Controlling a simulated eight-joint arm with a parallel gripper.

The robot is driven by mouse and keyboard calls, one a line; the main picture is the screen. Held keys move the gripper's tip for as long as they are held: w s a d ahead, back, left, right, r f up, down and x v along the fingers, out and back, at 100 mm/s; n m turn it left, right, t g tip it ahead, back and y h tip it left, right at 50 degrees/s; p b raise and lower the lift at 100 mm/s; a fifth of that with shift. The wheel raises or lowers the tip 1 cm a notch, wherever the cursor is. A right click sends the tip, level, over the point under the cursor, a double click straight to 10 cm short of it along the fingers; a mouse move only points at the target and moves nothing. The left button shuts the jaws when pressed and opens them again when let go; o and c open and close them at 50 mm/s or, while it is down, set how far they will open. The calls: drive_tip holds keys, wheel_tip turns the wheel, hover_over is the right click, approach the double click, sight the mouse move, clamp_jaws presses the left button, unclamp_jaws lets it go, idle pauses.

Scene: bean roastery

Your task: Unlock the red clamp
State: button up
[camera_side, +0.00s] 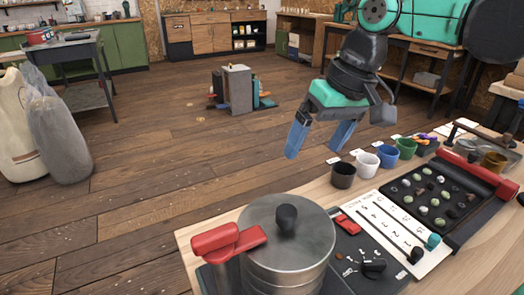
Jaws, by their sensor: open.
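The red clamp (228,239) sits at the left rim of a metal pot (288,262), at the table's near left. One red arm of it points right toward the lid and a rounded red part stands at the left. I cannot tell from this view how its catch sits. The pot's lid has a black knob (286,217). My gripper (318,146) hangs in the air behind and above the pot, well apart from the clamp. Its two blue fingers are spread with nothing between them.
Right of the pot are a black panel (345,262) with a dial and red switch (348,223), a numbered white sheet (402,235) and a black tray (424,197) of beans. Several cups, including a white one (367,165), line the table's far edge.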

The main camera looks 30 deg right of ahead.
drive_tip(key=a+r+g, duration=0.4)
drive_tip(key=a, duration=0.7)
drive_tip(key=g+h, duration=0.2)
drive_tip(key=g, duration=0.1)
hover_over(214, 232)
drive_tip(key=w, duration=0.2)
drive_tip(key=shift+x, duration=2.45)
drive_tip(key=shift+w, duration=0.1)
drive_tip(key=c, duration=1.3)
